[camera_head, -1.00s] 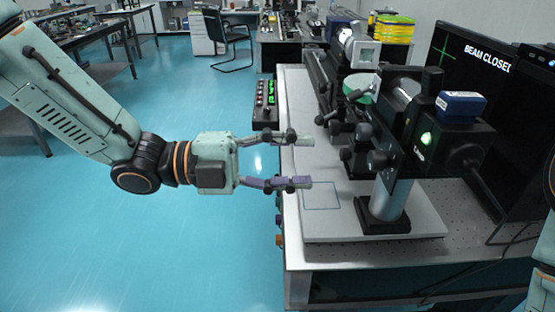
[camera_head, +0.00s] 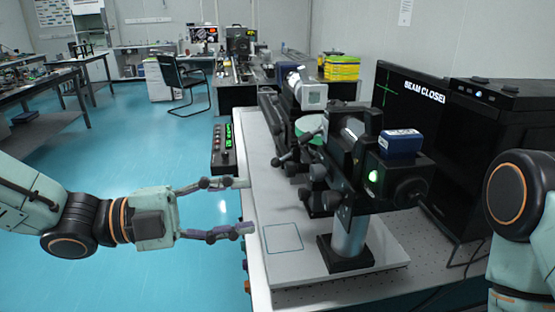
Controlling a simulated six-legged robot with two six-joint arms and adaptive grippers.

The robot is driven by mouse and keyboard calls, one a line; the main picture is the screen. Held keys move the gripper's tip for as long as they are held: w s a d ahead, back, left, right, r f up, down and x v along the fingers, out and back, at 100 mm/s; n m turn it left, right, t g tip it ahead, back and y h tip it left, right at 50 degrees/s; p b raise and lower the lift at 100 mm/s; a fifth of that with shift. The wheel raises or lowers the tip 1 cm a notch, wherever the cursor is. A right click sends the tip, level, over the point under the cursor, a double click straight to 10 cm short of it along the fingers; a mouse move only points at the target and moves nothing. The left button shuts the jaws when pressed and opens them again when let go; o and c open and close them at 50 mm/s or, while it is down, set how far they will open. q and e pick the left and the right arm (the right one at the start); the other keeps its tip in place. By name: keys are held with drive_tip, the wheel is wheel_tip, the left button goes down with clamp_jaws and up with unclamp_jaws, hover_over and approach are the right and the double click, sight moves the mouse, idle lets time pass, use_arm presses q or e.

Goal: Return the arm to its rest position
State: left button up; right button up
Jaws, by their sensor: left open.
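My left arm comes in from the left and ends in the left gripper (camera_head: 246,205). Its two fingers are spread apart with nothing between them, so it is open. The fingertips reach the left edge of the optical table, close to the white board (camera_head: 262,170) and left of the outlined square (camera_head: 283,238) on it. Part of my right arm (camera_head: 515,220) shows at the right edge; its gripper is out of view.
An optical setup with a lit green lamp unit (camera_head: 392,180) stands on the board on a post (camera_head: 350,238). A blue box (camera_head: 401,142) sits on top. A control box (camera_head: 223,150) is at the table's left edge. A monitor (camera_head: 410,105) reads BEAM CLOSED. Blue floor (camera_head: 120,160) is open at left.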

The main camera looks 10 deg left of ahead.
use_arm(q)
drive_tip(key=w+a+f+n+t+y, duration=0.3)
drive_tip(key=w+f+n+t+y, duration=0.25)
drive_tip(key=n, duration=0.85)
drive_tip(key=s+a+f+n+g+y+b, duration=0.1)
drive_tip(key=s+a+f+n+g+y, duration=0.15)
drive_tip(key=f+n, duration=0.45)
drive_tip(key=s+a+f+n+g+y+b, duration=0.1)
drive_tip(key=s+f+n+y, duration=0.2)
drive_tip(key=f, duration=0.8)
drive_tip(key=s+a+f+n+g+y+b, duration=0.1)
drive_tip(key=s+a+f+n+g+y, duration=0.1)
drive_tip(key=s+f, duration=0.8)
drive_tip(key=s+a+f+n+g+y+b, duration=0.1)
drive_tip(key=s+a+f+g+y, duration=0.1)
drive_tip(key=s+f+g, duration=0.4)
drive_tip(key=s+f+y, duration=0.1)
drive_tip(key=s+f, duration=0.3)
drive_tip(key=s, duration=0.3)
drive_tip(key=shift+s+n+y+b, duration=0.3)
drive_tip(key=shift+s+n+y, duration=0.05)
drive_tip(key=shift+n+y, duration=0.05)
